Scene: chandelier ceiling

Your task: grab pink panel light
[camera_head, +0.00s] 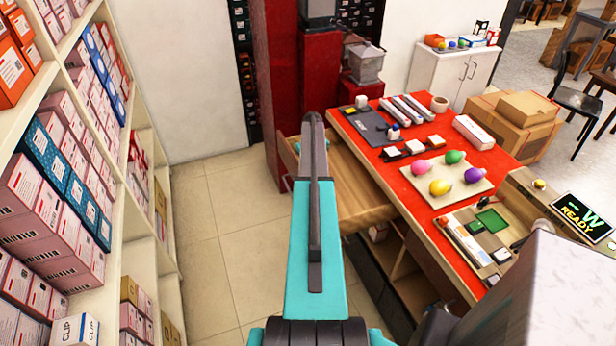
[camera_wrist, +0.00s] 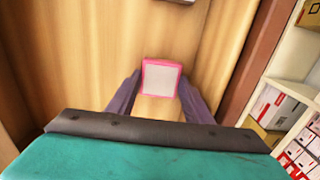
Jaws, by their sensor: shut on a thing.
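The pink panel light (camera_wrist: 162,78) shows in the wrist view as a small square with a pink rim and a pale face. It sits between the two dark fingers of my gripper (camera_wrist: 160,92), which are shut on it. Behind it is the wooden inside of a drawer, which also shows in the head view as an open drawer (camera_head: 352,190) under the red table. In the head view my teal arm hides the gripper and the panel light.
The red-topped table (camera_head: 400,170) right of my arm holds a tray of coloured bulbs (camera_head: 447,188) and several small items. Shelves of boxes (camera_head: 50,220) line the left side. Tiled floor (camera_head: 215,240) lies clear between the shelves and the table.

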